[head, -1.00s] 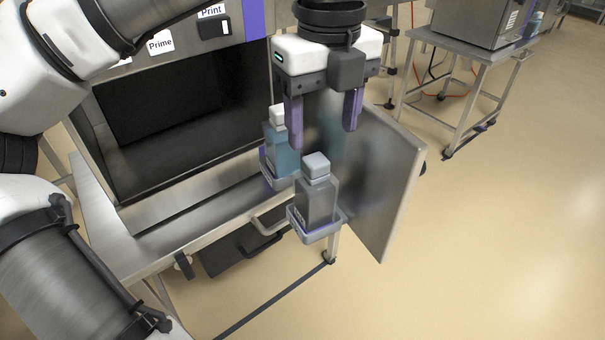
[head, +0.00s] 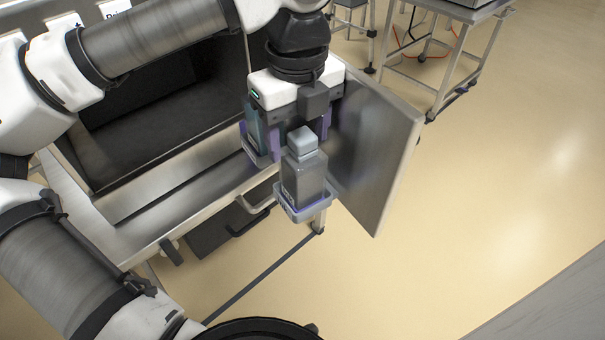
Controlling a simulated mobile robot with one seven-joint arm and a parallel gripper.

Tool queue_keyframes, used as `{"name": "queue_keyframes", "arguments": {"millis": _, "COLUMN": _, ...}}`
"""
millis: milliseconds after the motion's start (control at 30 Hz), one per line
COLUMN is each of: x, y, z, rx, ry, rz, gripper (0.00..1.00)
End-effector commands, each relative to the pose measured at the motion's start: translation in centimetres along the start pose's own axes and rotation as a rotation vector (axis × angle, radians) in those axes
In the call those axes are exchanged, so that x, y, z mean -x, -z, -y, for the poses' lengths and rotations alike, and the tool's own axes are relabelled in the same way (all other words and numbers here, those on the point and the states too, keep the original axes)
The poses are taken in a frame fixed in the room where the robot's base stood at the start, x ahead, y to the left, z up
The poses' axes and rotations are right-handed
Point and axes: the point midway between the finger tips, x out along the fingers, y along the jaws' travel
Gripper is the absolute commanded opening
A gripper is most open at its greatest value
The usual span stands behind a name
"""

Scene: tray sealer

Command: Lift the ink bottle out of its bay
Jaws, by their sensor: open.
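Two bottles stand upright in separate holders along the machine's front. The nearer is a grey bottle (head: 303,176) with a pale square cap, seated in a grey-lavender bay (head: 305,212). Behind it to the left is a teal bottle (head: 257,130) in a similar bay (head: 260,157), mostly covered by my gripper. I cannot tell by label which is the ink bottle. My gripper (head: 299,130) points down with its purple fingers apart, low beside the teal bottle and behind the grey one's cap. Whether the fingers straddle the teal bottle is hidden. Both bottles sit in their bays.
An open metal door panel (head: 378,150) stands just right of the bottles. The machine's dark opening (head: 150,125) and steel ledge (head: 165,185) lie to the left. A steel table (head: 455,50) stands at the back right. The floor at right is clear.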

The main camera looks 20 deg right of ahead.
Motion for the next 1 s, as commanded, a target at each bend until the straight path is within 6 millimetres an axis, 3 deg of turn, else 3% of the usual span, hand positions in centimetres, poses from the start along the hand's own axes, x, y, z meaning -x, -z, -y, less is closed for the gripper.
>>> {"name": "queue_keyframes", "arguments": {"millis": 233, "x": -3.8, "y": 0.1, "z": 0.0, "rx": -0.002, "ry": 0.0, "rz": -0.002, "gripper": 0.62}}
{"name": "queue_keyframes", "arguments": {"millis": 567, "x": -4.4, "y": 0.0, "z": 0.0, "rx": 0.0, "ry": 0.0, "rz": -0.001, "gripper": 0.6}}
{"name": "queue_keyframes", "arguments": {"millis": 900, "x": -4.4, "y": 0.0, "z": 0.0, "rx": 0.0, "ry": 0.0, "rz": -0.001, "gripper": 0.17}}
{"name": "queue_keyframes", "arguments": {"millis": 1000, "x": -4.3, "y": 0.0, "z": 0.0, "rx": 0.0, "ry": 0.001, "rz": 0.0, "gripper": 0.17}}
